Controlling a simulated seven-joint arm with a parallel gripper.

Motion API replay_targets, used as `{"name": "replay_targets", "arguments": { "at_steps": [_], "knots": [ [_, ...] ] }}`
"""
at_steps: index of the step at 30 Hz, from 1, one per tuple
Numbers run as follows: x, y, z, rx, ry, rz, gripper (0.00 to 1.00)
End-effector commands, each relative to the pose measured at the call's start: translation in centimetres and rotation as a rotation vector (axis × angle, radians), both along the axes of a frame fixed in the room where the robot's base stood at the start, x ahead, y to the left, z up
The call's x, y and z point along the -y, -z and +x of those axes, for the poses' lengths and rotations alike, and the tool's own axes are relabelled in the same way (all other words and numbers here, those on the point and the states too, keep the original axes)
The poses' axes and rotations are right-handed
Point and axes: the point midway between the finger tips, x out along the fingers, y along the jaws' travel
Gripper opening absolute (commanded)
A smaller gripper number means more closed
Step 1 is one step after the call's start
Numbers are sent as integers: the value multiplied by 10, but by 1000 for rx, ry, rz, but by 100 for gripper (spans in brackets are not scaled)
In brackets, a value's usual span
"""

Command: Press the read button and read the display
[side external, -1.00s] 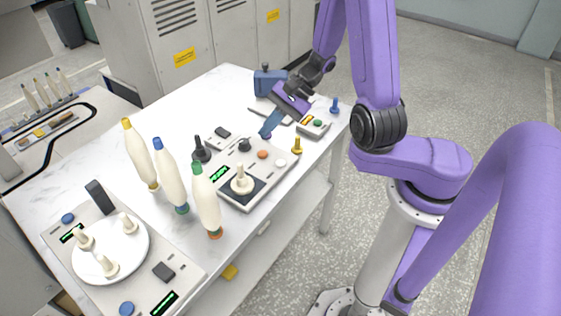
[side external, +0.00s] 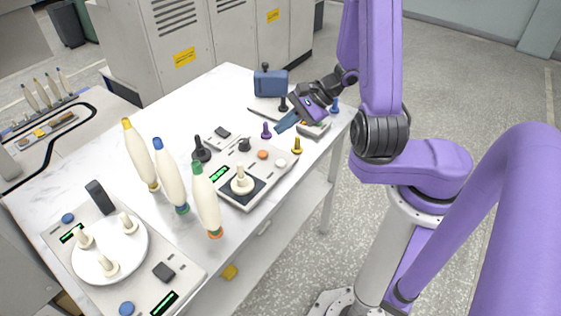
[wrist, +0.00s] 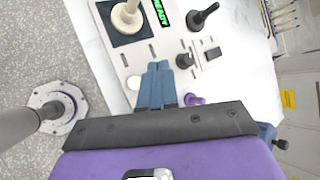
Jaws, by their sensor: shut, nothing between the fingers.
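A grey-white device (side external: 233,197) stands near the middle of the table, with a green-lit display (side external: 219,174), an orange button (side external: 263,155) and a white button (side external: 281,163). In the wrist view the display (wrist: 164,13) seems to show "READY". A white button (wrist: 135,82) shows left of the fingertips; the orange button is not visible there, apparently behind the fingers. Which button is the read button I cannot tell. My gripper (side external: 280,128) has its blue fingers shut and empty, above the table beyond the device's button end. The fingers also show in the wrist view (wrist: 158,66).
A cream bobbin (side external: 242,183) sits on the device's dark pad. A purple peg (side external: 266,130), a yellow peg (side external: 297,145) and a black knob (side external: 244,145) stand close by. Three tall cream bobbins, including a green-topped one (side external: 206,200), stand left. A blue block (side external: 270,83) stands behind.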

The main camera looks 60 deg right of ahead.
Motion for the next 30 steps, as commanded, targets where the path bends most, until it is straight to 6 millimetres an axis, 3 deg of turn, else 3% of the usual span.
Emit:
{"name": "replay_targets", "arguments": {
  "at_steps": [7,21,30],
  "knots": [
    [0,11,0,-1,0,3,0],
    [-1,67,0,-2,-1,3,0],
    [0,86,0,-1,-1,1,0]
  ]
}}
